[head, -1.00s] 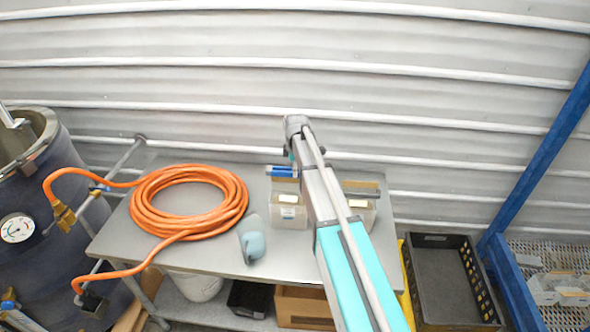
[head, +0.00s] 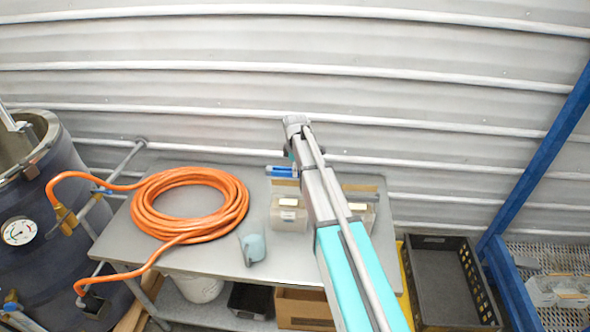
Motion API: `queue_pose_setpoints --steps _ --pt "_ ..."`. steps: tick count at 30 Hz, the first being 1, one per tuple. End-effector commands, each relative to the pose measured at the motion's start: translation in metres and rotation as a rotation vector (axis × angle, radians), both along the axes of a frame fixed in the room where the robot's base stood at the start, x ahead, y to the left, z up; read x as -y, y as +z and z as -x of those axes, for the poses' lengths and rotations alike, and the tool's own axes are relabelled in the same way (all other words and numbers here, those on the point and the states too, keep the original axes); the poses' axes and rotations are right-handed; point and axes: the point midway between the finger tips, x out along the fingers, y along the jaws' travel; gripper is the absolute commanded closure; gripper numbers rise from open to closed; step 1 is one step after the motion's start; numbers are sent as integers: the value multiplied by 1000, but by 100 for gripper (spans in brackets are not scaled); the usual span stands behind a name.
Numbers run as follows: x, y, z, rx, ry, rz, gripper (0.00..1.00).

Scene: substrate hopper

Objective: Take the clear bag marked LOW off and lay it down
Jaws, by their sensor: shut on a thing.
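My arm reaches from the lower right over the table, and its grey wrist tops out against the wall. My gripper (head: 290,153) shows only as a small dark part beside the arm. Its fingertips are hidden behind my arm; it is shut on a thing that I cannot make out. Two clear containers with pale brown contents stand on the table, a left one (head: 288,219) and a right one (head: 368,217) partly behind my arm. Each has a bright pale top. I cannot tell whether either is a bag, and no LOW marking is readable.
A coiled orange hose (head: 240,205) fills the table's left part and runs to a dark tank (head: 75,215). A blue-grey scoop (head: 253,248) lies before the left container. A blue item (head: 282,171) lies behind it. The table's front (head: 290,266) is bare. A black crate (head: 440,285) stands right.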

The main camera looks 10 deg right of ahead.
Motion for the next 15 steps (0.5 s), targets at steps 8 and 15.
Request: queue_pose_setpoints --steps 8,15 --pt "0 6 0 0 0 0 97" --pt "0 17 0 0 0 0 97"
